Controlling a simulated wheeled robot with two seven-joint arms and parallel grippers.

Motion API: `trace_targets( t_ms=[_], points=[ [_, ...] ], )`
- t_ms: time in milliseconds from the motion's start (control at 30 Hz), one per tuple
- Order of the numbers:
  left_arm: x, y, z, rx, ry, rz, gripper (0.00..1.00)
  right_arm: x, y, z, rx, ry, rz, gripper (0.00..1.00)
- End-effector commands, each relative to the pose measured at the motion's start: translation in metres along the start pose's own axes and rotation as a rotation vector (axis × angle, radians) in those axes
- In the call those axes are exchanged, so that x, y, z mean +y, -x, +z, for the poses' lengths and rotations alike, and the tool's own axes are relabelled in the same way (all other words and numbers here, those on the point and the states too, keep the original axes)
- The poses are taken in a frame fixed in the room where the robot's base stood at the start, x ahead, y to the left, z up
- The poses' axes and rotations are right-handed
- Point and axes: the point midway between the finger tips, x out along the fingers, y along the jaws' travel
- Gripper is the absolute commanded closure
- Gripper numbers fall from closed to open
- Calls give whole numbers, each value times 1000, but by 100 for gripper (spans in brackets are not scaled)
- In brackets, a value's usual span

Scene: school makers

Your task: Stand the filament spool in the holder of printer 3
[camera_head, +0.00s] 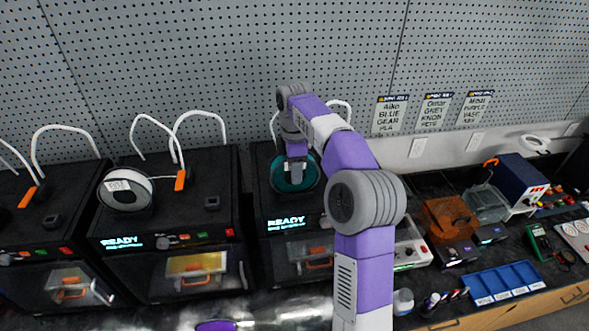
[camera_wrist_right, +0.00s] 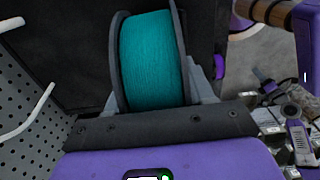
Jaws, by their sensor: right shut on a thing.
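The filament spool (camera_head: 305,182), teal with dark flanges, is upright on its edge at the top of the third printer from the left (camera_head: 262,190). My right gripper (camera_head: 295,160) reaches it from above and is shut on it. In the right wrist view the teal winding (camera_wrist_right: 152,60) shows between its two flanges, with pale grey finger parts beside them at the gripper's dark front. The holder under the spool is hidden, so I cannot tell whether the spool touches it. The printer's display reads READY. My left gripper is not in view.
The second printer (camera_head: 220,175) carries a white spool (camera_head: 125,190); another printer (camera_head: 55,205) stands farther left. White tubes arch above them. A pegboard (camera_head: 220,60) rises behind. To the right lie a blue tray (camera_head: 503,281), an orange-brown box (camera_head: 448,218) and tools.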

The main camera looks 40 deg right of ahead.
Motion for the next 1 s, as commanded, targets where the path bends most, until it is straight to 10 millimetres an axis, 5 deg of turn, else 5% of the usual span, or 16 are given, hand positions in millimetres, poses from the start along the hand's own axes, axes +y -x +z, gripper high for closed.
trace_targets(
  t_ms=[333, 367, 500, 833, 1000],
  points=[
    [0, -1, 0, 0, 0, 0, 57, 0, -3, 0, 1, 0, 1, 92],
    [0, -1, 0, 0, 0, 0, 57, 0, -3, 0, 0, 0, 0, 43],
    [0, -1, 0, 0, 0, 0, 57, 0, -3, 0, 0, 0, 0, 22],
    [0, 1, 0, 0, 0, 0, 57, 0, 0, 0, 0, 0, 1, 22],
    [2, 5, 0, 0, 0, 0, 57, 1, 22, -1, 1, 0, 4, 22]
  ],
)
